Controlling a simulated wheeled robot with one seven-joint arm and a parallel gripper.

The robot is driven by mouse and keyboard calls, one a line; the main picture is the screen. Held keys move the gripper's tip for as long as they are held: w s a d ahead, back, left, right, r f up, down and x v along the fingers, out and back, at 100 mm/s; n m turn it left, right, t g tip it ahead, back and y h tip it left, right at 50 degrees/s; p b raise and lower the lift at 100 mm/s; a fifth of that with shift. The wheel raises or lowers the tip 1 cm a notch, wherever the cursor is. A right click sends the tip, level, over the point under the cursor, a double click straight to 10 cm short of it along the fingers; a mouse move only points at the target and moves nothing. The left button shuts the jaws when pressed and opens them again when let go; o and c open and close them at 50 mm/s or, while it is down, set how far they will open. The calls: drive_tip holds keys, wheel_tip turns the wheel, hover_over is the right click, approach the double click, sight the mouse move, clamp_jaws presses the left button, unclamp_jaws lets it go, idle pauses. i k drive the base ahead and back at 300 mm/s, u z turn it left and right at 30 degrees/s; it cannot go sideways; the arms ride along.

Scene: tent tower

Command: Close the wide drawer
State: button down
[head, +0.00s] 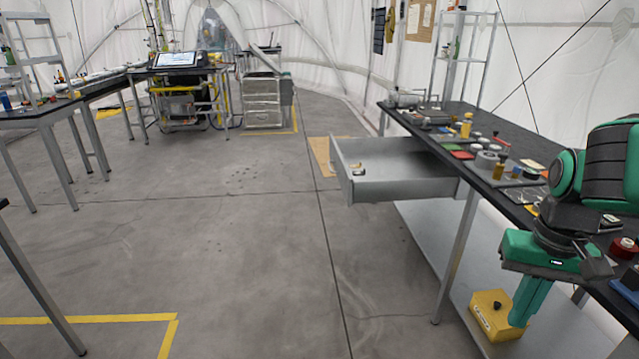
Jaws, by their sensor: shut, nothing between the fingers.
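The wide drawer (400,187) is grey metal and stands pulled out to the left from under the right-hand bench. Its front panel (340,168) faces left, into the open floor. My gripper (520,322), green and pointing down, is at the lower right, in front of the bench's near part. Its fingers are together and hold nothing. It is well apart from the drawer, nearer to me and to the right.
The bench top (480,137) carries many small parts and tools. A bench leg (457,255) stands between drawer and gripper. A yellow box (490,312) is beside my fingertips. The floor (230,230) left of the drawer is clear. Other tables (45,112) stand at left and back.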

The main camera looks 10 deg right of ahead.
sight(398, 169)
drive_tip(key=u, duration=0.15)
drive_tip(key=i, duration=1.15)
drive_tip(key=z, duration=0.3)
